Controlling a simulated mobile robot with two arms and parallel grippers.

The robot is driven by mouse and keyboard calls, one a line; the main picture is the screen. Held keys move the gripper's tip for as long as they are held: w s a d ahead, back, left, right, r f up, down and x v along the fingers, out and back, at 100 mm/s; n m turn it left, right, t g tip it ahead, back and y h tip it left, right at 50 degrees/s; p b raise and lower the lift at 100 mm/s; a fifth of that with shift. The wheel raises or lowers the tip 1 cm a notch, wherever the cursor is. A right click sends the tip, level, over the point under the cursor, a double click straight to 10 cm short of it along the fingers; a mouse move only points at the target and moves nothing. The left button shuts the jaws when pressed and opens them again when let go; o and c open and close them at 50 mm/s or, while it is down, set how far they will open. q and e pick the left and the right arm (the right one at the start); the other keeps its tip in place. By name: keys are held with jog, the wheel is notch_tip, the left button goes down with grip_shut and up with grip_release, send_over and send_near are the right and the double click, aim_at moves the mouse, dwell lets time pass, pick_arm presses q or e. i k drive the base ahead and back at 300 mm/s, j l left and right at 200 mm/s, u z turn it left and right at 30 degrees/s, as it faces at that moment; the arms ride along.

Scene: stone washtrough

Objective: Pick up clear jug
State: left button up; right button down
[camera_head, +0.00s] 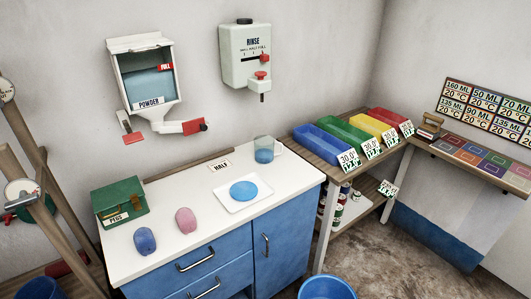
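The clear jug (264,149) stands upright on the white countertop (165,209), near its back right corner. Its lower part looks blue, as if it holds some blue liquid, and its handle is on the right side. A white square tray (228,205) with a round blue disc (244,191) on it lies just in front and left of the jug. A small card reading HALF (220,166) is left of the jug. Neither of my grippers is in view.
A green box (120,200), a blue rounded object (145,240) and a pink one (186,220) sit on the left counter. Powder (148,85) and rinse (245,55) dispensers hang on the wall. Colored bins (322,145) stand right. A blue bucket (327,287) is in front.

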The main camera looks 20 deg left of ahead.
aim_at(269, 150)
jog(key=i+l+u, duration=0.15)
jog(key=i+l, duration=0.2)
jog(key=i+l+u, duration=0.15)
jog(key=i+l, duration=0.15)
jog(key=l, duration=0.2)
